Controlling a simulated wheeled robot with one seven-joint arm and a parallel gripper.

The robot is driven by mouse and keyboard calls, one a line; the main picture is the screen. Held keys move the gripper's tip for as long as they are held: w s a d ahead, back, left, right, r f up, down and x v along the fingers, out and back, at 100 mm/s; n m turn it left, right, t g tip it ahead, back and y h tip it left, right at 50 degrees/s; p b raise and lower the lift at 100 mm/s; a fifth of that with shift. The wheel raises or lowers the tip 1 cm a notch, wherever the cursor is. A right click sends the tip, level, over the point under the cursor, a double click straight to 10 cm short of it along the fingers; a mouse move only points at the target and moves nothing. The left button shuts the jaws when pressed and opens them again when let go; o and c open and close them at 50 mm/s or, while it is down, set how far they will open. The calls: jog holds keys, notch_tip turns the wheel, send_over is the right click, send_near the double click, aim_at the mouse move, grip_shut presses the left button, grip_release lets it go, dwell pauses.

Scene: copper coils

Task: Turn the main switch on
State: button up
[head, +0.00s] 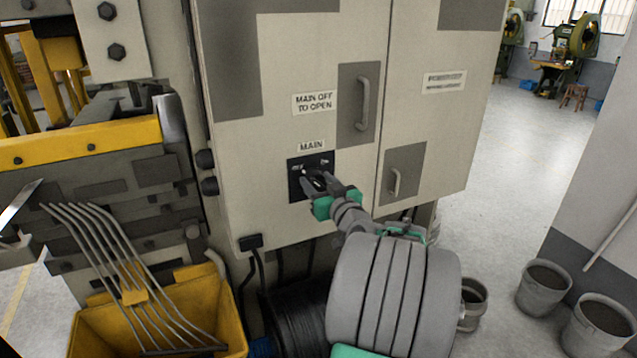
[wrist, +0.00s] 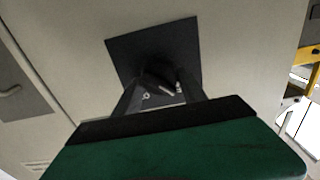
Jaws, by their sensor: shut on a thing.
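The main switch is a dark knob (wrist: 158,78) on a black square plate (head: 296,183) under the "MAIN" label (head: 311,146) on the grey cabinet door. My gripper (head: 318,183) is at the plate, its fingers shut on the knob. In the wrist view the two fingers (wrist: 162,90) reach to the knob from either side, with the black plate behind. The fingers and shadow hide most of the knob, so its exact angle cannot be told. Small pale marks show on the plate beside the gripper in the head view.
The cabinet has a sign "MAIN OFF TO OPEN" (head: 314,102) and two door handles (head: 363,104), (head: 395,184) to the right. A yellow bin (head: 233,322) with bent rods stands at lower left. Buckets (head: 543,288) stand at right. The floor beyond is open.

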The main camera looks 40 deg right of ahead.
jog(key=c, duration=0.4)
jog(key=shift+m+b, duration=0.3)
jog(key=shift+m, duration=0.1)
jog(key=m+b, duration=0.1)
jog(key=m, duration=0.2)
jog(key=shift+d+f+b, duration=0.1)
jog(key=shift+b, duration=0.25)
jog(key=m, duration=0.5)
jog(key=shift+s+b, duration=0.1)
jog(key=shift+b, duration=0.2)
jog(key=m+p, duration=0.1)
jog(key=m, duration=0.4)
jog(key=shift+d, duration=0.15)
jog(key=shift+f+m+p, duration=0.15)
jog(key=shift+m+p, duration=0.6)
jog(key=shift+m, duration=1.35)
